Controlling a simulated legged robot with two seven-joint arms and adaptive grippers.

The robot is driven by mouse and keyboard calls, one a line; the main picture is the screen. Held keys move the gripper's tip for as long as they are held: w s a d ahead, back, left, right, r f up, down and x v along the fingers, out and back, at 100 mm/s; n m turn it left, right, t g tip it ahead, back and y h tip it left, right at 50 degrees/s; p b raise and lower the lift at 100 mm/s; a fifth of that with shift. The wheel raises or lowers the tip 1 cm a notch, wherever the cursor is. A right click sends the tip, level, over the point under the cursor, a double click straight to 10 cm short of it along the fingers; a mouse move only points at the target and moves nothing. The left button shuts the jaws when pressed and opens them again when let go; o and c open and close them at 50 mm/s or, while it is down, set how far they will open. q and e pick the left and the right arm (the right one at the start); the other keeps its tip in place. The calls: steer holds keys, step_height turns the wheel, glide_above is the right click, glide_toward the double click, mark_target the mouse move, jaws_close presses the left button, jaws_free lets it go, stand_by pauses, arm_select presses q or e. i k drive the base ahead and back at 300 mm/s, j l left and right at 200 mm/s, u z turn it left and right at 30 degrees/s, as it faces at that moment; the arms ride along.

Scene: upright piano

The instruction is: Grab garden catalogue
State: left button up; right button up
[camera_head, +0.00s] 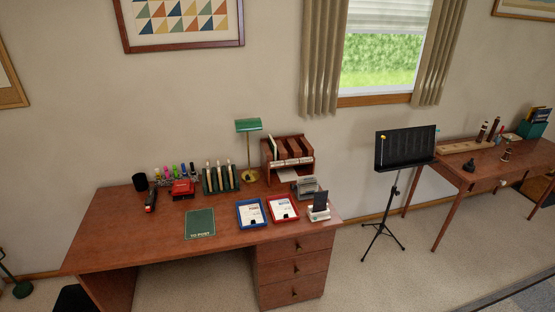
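No item can be picked out for certain as the garden catalogue at this size. A thin pale, green-edged item (273,146) stands in the left slot of the wooden letter rack (307,164) on the desk. A green holder (531,129) with dark booklets stands at the back of the right-hand table. A dark green mat (200,223) with "TO POST" lettering lies flat near the desk's front edge. Neither of my grippers shows in the head view.
The wooden desk (125,230) also holds a blue tray (240,222), a red tray (296,215), a green lamp (248,126), a red box (182,188) and a stapler (150,201). A black music stand (404,149) stands between desk and side table (470,174). Carpet in front is partly clear.

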mark_target(273, 147)
steer(key=i+j+z, duration=0.1)
steer(key=i+j, duration=0.15)
steer(key=i, duration=0.15)
steer(key=i+j+z, duration=0.1)
steer(key=z, duration=0.4)
steer(key=i+j+z, duration=0.1)
steer(key=z, duration=0.35)
steer(key=j+z, duration=0.3)
steer(key=z, duration=0.2)
